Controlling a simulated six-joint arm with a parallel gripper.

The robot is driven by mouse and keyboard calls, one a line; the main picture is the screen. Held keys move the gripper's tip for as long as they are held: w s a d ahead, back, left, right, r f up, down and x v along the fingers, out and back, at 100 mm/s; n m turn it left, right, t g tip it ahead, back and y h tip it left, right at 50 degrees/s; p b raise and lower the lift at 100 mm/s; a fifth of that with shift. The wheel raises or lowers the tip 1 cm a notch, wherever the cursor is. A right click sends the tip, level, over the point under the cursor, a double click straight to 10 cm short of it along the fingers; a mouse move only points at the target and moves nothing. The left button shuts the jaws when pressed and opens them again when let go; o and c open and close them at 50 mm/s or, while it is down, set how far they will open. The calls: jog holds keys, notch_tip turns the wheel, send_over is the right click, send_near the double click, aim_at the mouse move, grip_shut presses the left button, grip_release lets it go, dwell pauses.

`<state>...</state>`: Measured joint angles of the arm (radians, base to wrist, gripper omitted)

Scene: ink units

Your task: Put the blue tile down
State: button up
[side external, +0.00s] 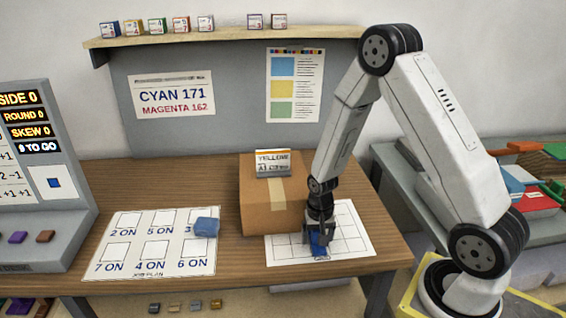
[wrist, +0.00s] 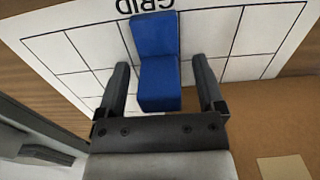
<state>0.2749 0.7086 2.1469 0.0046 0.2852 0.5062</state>
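The blue tile (wrist: 157,80) is between the two fingers of my gripper (wrist: 162,75) in the wrist view, with a gap on each side. My gripper is open around it. In the side external view my gripper (side external: 318,236) points down at the grid sheet, and the tile (side external: 318,244) shows dark blue between and below the fingers. The tile appears to rest on the white grid sheet (side external: 352,240), near its printed word GRID; the fingers partly hide it in the side external view.
A cardboard box (side external: 262,215) with a YELLOW sign (side external: 273,163) stands close left of my gripper. A lighter blue block (side external: 206,227) sits on the job plan sheet (side external: 127,262) further left. A score console (side external: 35,170) stands at far left. The grid sheet's right side is clear.

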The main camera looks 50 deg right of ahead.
jog(key=shift+r, duration=0.2)
jog(key=shift+r, duration=5.95)
jog(key=s+a+r+n+t, duration=0.2)
jog(key=s+a+n, duration=0.3)
jog(key=a+n, duration=0.4)
jog(key=shift+s+a+r+t, duration=0.25)
jog(key=shift+s+r+t, duration=0.05)
jog(key=shift+s, duration=0.1)
